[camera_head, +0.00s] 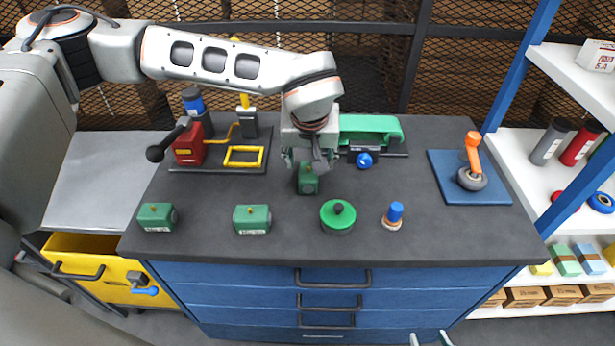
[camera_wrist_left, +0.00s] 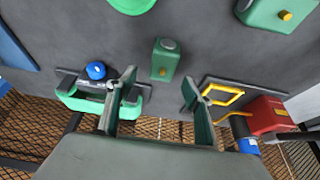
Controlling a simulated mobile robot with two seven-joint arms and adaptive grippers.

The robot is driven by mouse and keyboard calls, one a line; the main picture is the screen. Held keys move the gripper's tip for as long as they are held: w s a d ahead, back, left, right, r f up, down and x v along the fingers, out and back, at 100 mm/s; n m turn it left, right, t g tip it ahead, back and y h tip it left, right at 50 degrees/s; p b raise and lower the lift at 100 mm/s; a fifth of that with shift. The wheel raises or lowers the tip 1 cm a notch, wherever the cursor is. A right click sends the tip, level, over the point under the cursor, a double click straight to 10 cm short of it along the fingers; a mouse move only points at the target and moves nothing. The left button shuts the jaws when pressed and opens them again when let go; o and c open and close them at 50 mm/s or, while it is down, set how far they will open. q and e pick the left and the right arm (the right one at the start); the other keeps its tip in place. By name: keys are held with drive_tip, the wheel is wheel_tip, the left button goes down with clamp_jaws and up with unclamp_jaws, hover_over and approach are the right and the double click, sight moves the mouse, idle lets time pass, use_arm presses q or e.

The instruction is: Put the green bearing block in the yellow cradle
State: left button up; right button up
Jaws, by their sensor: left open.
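A green bearing block (camera_head: 308,184) sits on the dark bench top in the middle. Two more green blocks stand nearer the front edge, one at the left (camera_head: 155,218) and one at the centre (camera_head: 251,220). The yellow cradle (camera_head: 243,165) is an empty rectangular frame on a dark base plate, left of the middle block. My left gripper (camera_head: 312,164) is open above and just behind the middle block. In the left wrist view that block (camera_wrist_left: 164,62) shows beyond the gap between the open fingers (camera_wrist_left: 158,86). Two pale tips of my right gripper (camera_head: 430,339) show apart at the bottom edge.
A red unit (camera_head: 188,146) with a black-knobbed lever stands left of the cradle. A green holder (camera_head: 372,125) is right of my left gripper. A round green lid (camera_head: 338,216) and a blue-topped knob (camera_head: 395,213) stand in front. An orange joystick (camera_head: 472,155) is at right.

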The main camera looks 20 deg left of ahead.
sight(309, 167)
use_arm(q)
drive_tip(key=x, duration=0.5)
drive_tip(key=shift+s+a+f+p, duration=0.15)
drive_tip(key=shift+s+f+p, duration=0.05)
drive_tip(key=shift+p, duration=0.15)
drive_tip(key=shift+r, duration=0.1)
clamp_jaws()
